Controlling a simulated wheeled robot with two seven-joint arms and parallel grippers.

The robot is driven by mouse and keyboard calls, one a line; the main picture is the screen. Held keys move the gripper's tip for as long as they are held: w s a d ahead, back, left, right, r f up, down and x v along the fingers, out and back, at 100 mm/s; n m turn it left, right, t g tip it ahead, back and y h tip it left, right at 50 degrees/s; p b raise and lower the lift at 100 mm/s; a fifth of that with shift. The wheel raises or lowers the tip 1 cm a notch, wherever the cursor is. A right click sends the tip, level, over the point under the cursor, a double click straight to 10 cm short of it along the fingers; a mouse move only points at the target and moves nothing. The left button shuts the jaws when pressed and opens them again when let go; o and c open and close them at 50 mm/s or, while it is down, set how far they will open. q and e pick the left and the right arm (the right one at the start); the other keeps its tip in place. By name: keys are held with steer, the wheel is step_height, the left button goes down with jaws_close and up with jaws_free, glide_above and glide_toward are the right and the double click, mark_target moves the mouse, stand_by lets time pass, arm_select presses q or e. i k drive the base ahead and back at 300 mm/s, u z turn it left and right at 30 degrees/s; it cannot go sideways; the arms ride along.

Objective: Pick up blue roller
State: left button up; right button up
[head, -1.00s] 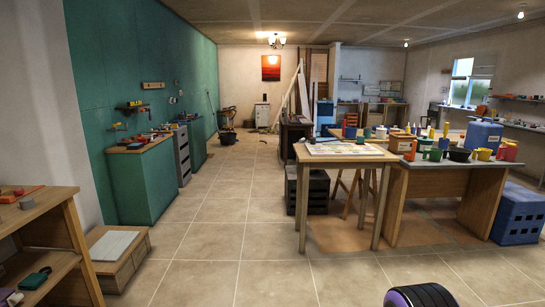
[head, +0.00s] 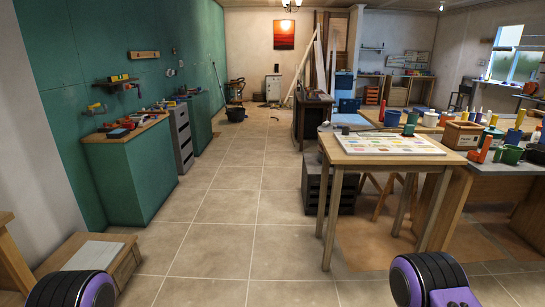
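I cannot pick out a blue roller for certain. A blue upright cylinder (head: 392,117) stands among several small colourful items behind the near wooden table (head: 350,157); it is too small to tell what it is. Parts of my two arms, black and purple, show at the bottom left and bottom right edges. Neither of my grippers is in view, so I cannot see whether they hold anything.
The near table bears a pale patterned board (head: 390,144). A grey-topped workbench (head: 500,168) with pots and bottles stands at the right. A green cabinet (head: 130,185) stands along the left wall. A low wooden box (head: 120,268) is at the lower left. The tiled floor between is clear.

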mark_target(325, 124)
steer(key=i, duration=7.1)
steer(key=z, duration=3.65)
